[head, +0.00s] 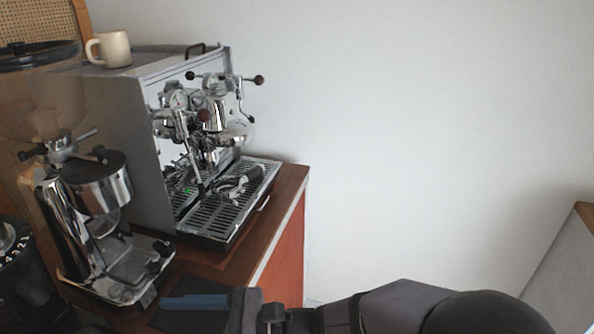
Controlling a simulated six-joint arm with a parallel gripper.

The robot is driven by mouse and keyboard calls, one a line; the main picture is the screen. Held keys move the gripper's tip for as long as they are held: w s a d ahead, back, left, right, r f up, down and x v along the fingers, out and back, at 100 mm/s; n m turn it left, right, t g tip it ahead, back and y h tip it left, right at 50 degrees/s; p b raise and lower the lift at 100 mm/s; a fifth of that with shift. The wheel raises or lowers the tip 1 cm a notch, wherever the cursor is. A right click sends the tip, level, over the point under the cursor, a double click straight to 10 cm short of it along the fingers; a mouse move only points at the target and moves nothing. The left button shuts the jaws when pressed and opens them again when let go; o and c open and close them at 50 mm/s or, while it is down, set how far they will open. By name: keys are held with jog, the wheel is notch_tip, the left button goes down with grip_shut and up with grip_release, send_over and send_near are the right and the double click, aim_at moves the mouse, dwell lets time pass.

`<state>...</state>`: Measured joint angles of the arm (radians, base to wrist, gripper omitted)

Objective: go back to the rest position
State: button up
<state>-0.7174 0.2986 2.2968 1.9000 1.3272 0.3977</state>
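My arm reaches in from the bottom right along the lower edge. My gripper (245,310) is at its left end, low over the front of the wooden counter (228,266). The gripper's lower part is cut off by the picture's edge, and I cannot tell whether its fingers are open or shut. A dark flat shape with a blue strip (195,301) lies just left of it; I cannot tell whether they touch. The gripper is in front of and below the espresso machine (120,130), apart from it.
The chrome grinder (90,215) stands left of the machine. A metal piece with a dark handle (238,183) lies on the drip tray (215,218). A cream mug (115,49) sits on the machine.

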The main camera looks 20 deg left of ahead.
jog(key=w+d+f+n+t+h+b, duration=0.25)
jog(key=w+d+n+t+b, duration=0.2)
jog(key=w+d, duration=0.4)
jog(key=s+d+f+n+h+p, duration=0.15)
jog(key=d+f+h, duration=0.3)
jog(key=d, duration=0.45)
jog(key=d+f+n+h+p, duration=0.25)
jog(key=d+f, duration=0.25)
jog(key=d, duration=0.5)
jog(key=d+f+n+h+p, duration=0.2)
jog(key=d+f+h, duration=0.25)
jog(key=d, duration=0.45)
jog(key=d+n+t+h+p, duration=0.1)
jog(key=d+n+h+p, duration=0.15)
jog(key=d, duration=0.55)
notch_tip(320, 180, up, 12)
jog(key=p, duration=1)
jog(key=shift+s+a+r+p, duration=0.15)
jog(key=shift+s+p, duration=0.1)
jog(key=shift+p, duration=0.1)
jog(key=shift+c, duration=0.3)
